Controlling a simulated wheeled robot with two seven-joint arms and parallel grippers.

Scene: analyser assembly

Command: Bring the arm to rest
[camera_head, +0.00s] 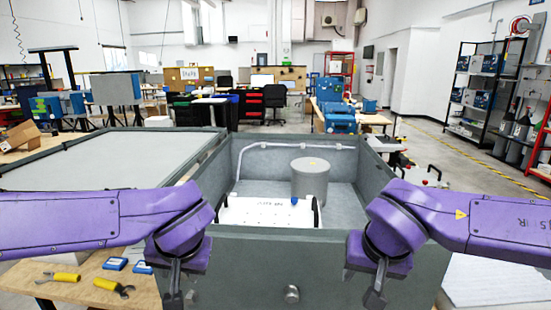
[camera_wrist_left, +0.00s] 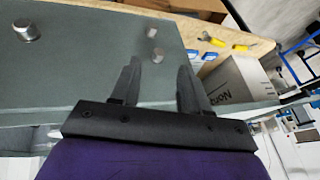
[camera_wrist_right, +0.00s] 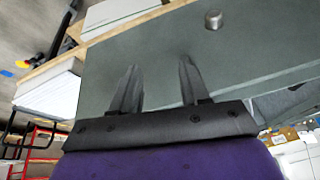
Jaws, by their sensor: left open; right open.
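Both my purple arms come in from the sides in the head view, in front of a grey-green open case. My left gripper (camera_head: 178,298) hangs down at the left part of the case's front wall; in the left wrist view its two dark fingers (camera_wrist_left: 157,85) are apart with nothing between them. My right gripper (camera_head: 376,290) hangs down at the right part of the front wall; in the right wrist view its fingers (camera_wrist_right: 160,85) are also apart and empty. The case's front wall (camera_head: 330,265) shows a round metal knob (camera_head: 292,294).
Inside the case are a grey cylinder (camera_head: 310,180) and a white panel (camera_head: 268,212) with black handles and a blue knob. A lid-like grey panel (camera_head: 100,160) lies to the left. Yellow-handled tools (camera_head: 110,287) and small blue items (camera_head: 115,263) lie on the wooden table (camera_head: 75,290).

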